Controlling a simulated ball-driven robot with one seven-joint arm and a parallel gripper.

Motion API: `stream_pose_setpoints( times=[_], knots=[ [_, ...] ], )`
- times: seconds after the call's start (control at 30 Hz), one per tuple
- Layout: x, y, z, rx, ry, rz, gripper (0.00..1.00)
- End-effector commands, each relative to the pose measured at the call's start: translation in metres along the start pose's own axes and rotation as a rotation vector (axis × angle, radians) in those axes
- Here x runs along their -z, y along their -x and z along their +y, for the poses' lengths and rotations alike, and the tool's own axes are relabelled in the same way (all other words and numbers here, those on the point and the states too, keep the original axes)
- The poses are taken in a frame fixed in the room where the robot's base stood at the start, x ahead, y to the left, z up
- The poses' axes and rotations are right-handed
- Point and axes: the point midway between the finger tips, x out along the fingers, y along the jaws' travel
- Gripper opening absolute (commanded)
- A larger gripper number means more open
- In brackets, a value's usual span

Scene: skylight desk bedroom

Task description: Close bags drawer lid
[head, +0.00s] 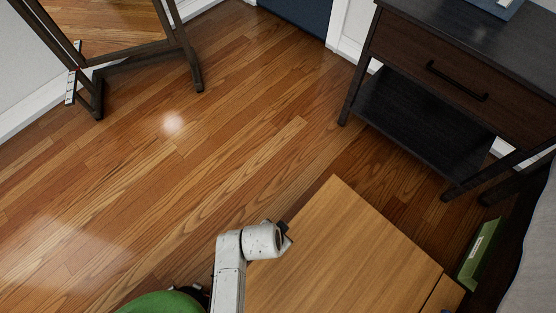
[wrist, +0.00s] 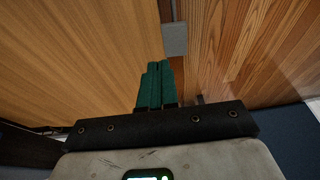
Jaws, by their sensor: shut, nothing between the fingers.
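A light wood panel (head: 335,250), which looks like the top or lid of a low box, fills the lower right of the head view. A seam near its right end parts it from a smaller wood piece (head: 444,297). I cannot tell whether the lid is open or closed. My gripper (wrist: 160,68) shows dark green fingers, shut together and empty, in the wrist view. A wood panel (wrist: 75,60) is left of the fingers there; contact cannot be told. In the head view my arm's end is at the panel's left edge, its fingers mostly hidden.
A dark nightstand (head: 455,85) with a handled drawer and low shelf stands at upper right. A framed stand (head: 140,62) is at upper left. A green item (head: 480,250) lies beside the box near grey bedding (head: 535,255). The wood floor (head: 200,170) between is clear.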

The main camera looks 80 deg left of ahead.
Motion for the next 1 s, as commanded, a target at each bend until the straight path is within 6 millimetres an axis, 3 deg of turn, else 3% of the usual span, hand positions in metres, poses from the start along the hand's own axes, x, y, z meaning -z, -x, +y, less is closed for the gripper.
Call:
stream_pose_setpoints(
  times=[0.2,0.67,1.0],
  knots=[
    [-0.006,-0.02,-0.001,0.0,-0.001,0.0,0.0],
    [-0.007,-0.024,-0.001,-0.003,0.0,0.0,0.0],
    [-0.021,-0.069,-0.005,-0.082,0.024,-0.004,0.0]
  ],
)
